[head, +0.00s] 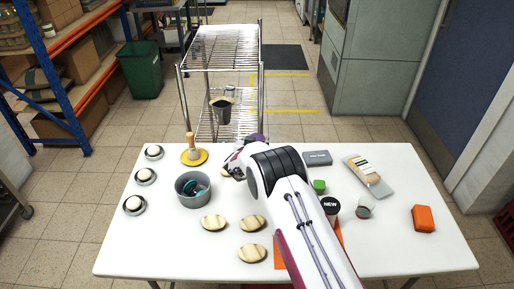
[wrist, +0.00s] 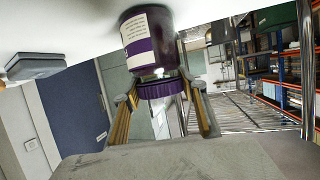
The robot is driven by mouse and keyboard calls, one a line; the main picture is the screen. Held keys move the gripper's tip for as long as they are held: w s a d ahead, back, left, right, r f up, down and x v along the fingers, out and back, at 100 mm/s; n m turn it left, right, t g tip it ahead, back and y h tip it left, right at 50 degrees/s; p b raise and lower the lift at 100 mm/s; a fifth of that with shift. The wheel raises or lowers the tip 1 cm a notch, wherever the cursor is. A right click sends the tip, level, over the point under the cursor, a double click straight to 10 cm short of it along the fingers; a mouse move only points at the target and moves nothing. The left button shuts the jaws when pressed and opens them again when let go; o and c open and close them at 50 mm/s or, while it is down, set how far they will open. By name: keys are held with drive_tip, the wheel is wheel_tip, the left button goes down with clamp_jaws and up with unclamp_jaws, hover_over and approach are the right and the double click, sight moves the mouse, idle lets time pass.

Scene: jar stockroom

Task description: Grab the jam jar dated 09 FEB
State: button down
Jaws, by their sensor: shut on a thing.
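A dark purple jam jar (wrist: 148,38) with a cream printed label and a purple lid shows in the wrist view. The label's print is too small for me to read a date. My gripper (wrist: 162,92) is shut on the jar at its lid end, one finger on each side. The jar's far end is close to the white table top (wrist: 60,25); I cannot tell whether it touches. In the head view, my wrist and arm hide most of the gripper and jar near the table's far edge.
A grey pot (head: 183,197) and a yellow disc with a wooden-handled tool (head: 190,147) stand left of my arm. A dark jar marked NEW (head: 330,206), a grey box (head: 317,158) and an orange block (head: 423,218) are to the right.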

drive_tip(key=shift+r, duration=0.15)
drive_tip(key=shift+r, duration=5)
